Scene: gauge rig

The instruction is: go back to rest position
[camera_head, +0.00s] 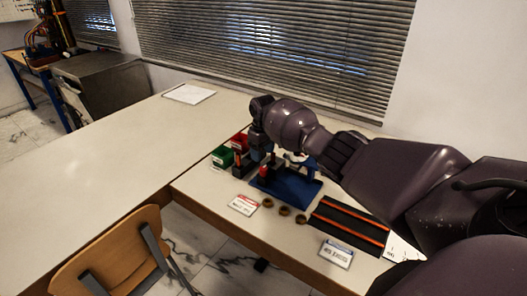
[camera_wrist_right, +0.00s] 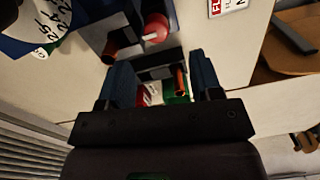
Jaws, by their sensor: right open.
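My right gripper (camera_head: 262,156) hangs over the gauge rig, whose blue base (camera_head: 289,188) stands on the right-hand table. In the right wrist view its two fingers (camera_wrist_right: 162,75) are apart, with nothing held between them. A red-topped part (camera_head: 264,171) of the rig stands just below the gripper; in the wrist view a red knob (camera_wrist_right: 155,27) shows beyond the fingertips. A white dial with numbers (camera_wrist_right: 50,18) is at the upper left there. The arm hides part of the rig in the head view. My left gripper is not in view.
A green bin (camera_head: 222,157) and a red bin (camera_head: 240,142) stand left of the rig. Several brown rings, including one (camera_head: 284,211), lie in front. A black tray with orange rails (camera_head: 350,225) and cards (camera_head: 243,204) lie near the front edge. The left table is mostly clear.

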